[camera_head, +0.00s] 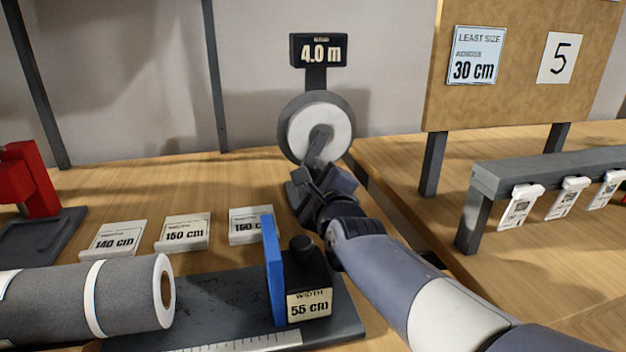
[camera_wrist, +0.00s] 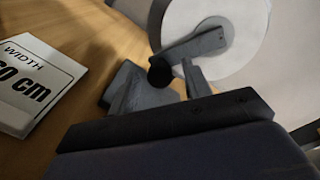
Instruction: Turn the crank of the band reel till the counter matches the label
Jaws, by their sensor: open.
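The band reel (camera_head: 318,112) is a white disc with a grey rim on a stand at the back of the table. Its counter (camera_head: 318,51) above reads 4.0 m. The crank (camera_wrist: 196,46) is a grey arm across the disc's face, ending in a dark knob (camera_wrist: 160,72) at lower left in the wrist view. My gripper (camera_head: 318,175) is open in front of the reel's lower part. In the wrist view its fingers (camera_wrist: 168,84) lie around or just below the knob; contact is unclear. In the head view my gripper hides much of the crank and stand.
A board (camera_head: 525,60) shows cards "least size across 30 cm" and "5". A rack (camera_head: 540,170) with white tags is at right. Width cards (camera_head: 182,232), a blue plate (camera_head: 272,270) with a 55 cm label and a grey roll (camera_head: 60,302) are at left.

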